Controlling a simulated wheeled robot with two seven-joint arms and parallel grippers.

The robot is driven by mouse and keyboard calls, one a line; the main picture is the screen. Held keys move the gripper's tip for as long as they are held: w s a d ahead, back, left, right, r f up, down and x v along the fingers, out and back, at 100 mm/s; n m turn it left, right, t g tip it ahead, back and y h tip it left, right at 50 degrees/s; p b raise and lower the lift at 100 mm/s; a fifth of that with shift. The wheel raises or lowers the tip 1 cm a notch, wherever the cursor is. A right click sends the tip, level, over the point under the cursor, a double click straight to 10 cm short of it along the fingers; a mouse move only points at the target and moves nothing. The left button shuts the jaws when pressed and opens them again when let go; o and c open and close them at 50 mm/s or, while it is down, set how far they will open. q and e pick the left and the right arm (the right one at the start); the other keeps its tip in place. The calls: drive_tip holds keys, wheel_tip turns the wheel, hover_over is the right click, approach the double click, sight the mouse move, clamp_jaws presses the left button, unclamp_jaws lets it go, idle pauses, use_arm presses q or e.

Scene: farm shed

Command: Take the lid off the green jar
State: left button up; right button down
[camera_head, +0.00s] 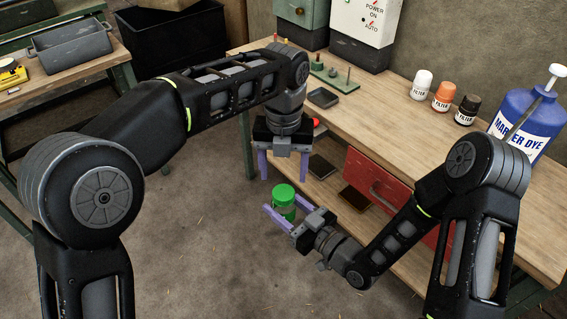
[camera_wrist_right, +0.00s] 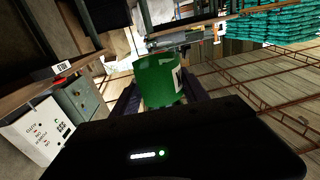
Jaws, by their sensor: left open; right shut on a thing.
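The green jar (camera_head: 287,212) is upright, held off the floor in front of the workbench. Its round green lid (camera_head: 284,190) is on top. My right gripper (camera_head: 279,208) is shut on the jar's body, a finger on either side. In the right wrist view the green jar (camera_wrist_right: 161,82) stands between the dark fingers, with part of a white label at its right edge. My left gripper (camera_head: 283,176) points down, its purple fingers open and apart, just above the lid and empty.
A wooden workbench (camera_head: 400,125) runs along the right. On it are white, orange and black filter bottles (camera_head: 442,96), a blue marker dye jug (camera_head: 525,120) and a small dark tray (camera_head: 323,97). A red drawer (camera_head: 385,190) is below.

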sight(283, 192)
use_arm(q)
wheel_tip(283, 192, down, 6)
drive_tip(key=shift+f, duration=0.2)
drive_tip(key=shift+c, duration=0.5)
